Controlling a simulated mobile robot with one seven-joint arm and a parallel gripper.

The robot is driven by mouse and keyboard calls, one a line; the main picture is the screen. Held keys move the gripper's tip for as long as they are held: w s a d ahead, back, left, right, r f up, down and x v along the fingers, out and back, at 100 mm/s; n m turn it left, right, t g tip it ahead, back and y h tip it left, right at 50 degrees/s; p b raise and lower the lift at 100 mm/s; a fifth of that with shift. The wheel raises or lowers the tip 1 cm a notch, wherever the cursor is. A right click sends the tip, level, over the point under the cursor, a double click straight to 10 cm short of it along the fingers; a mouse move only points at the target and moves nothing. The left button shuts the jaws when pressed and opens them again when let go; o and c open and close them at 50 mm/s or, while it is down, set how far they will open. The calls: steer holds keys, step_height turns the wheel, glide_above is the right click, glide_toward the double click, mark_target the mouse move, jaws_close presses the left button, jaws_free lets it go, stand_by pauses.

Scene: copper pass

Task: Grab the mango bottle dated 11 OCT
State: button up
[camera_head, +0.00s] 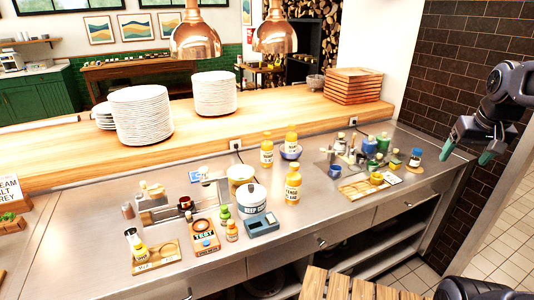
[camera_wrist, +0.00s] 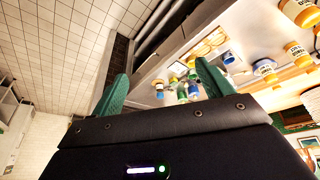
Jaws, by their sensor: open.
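The front one has dark label print; I cannot read any date for certain. My gripper (camera_head: 467,152) is open and empty over the counter's right end, well right of the bottles.
Between my gripper and the bottles stand several small jars (camera_head: 383,143) and a wooden board (camera_head: 361,187). Copper lamps (camera_head: 195,38) hang above plate stacks (camera_head: 141,116).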

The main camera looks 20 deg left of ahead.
steer(key=w+a+r+n+g, duration=0.1)
steer(key=w+a+r+n, duration=0.4)
steer(key=w+a, duration=0.8)
steer(key=w+a+n+g, duration=0.1)
steer(key=w+a+n, duration=0.2)
steer(key=w+a, duration=1)
steer(key=n+g, duration=0.2)
steer(key=n, duration=0.5)
glide_toward(267, 141)
steer(key=shift+w+a+r, duration=0.1)
steer(key=shift+w+r, duration=0.1)
steer(key=shift+w, duration=1)
steer(key=shift+s+a+f, duration=0.1)
steer(key=shift+a+f, duration=0.2)
steer(key=shift+f, duration=0.1)
steer(key=shift+s+f, duration=0.15)
steer(key=shift+f, duration=5.05)
jaws_close()
